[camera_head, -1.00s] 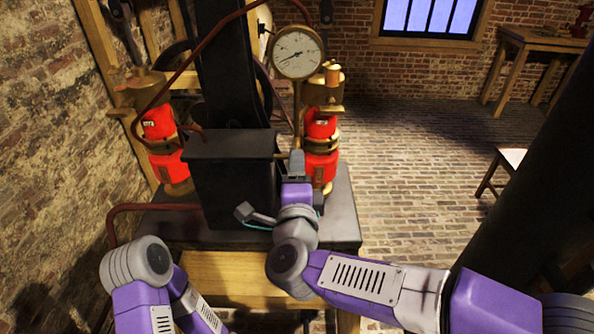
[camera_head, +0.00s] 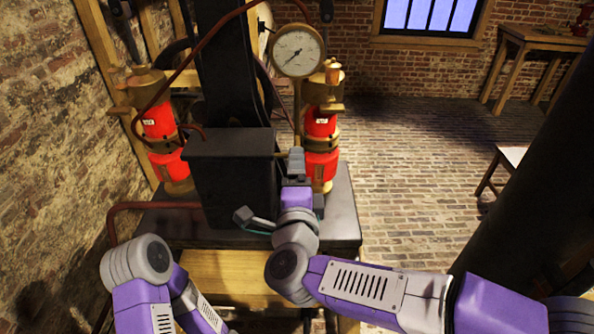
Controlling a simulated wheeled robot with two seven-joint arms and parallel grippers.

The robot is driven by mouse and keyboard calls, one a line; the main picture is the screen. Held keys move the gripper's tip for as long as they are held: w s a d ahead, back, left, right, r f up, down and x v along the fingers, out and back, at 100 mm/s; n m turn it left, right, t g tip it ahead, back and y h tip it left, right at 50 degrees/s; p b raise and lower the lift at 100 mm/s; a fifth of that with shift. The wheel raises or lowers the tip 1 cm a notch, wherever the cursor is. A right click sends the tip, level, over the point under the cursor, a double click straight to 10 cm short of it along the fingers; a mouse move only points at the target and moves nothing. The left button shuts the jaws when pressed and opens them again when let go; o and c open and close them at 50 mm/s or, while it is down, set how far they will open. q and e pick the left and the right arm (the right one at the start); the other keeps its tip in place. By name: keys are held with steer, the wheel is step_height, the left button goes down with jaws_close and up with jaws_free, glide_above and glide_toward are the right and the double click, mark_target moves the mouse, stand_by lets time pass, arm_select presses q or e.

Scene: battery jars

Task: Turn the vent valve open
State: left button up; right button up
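A small brass fitting (camera_head: 282,155), likely the vent valve, sticks out from the upper right side of the black box (camera_head: 232,180), below the gauge stem. My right gripper (camera_head: 297,158) is right at its end and hides most of it. I cannot tell whether the fingers are closed on it or only beside it, nor how the valve is turned. The dial gauge (camera_head: 297,50) stands above, its dark needle pointing to the lower left.
A red and brass jar (camera_head: 322,165) stands close right of my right gripper. Another (camera_head: 160,122) stands left of the black box. A dark red pipe (camera_head: 155,206) runs along the left of the dark bench top (camera_head: 341,222).

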steer(key=s, duration=0.6)
steer(key=shift+s, duration=0.25)
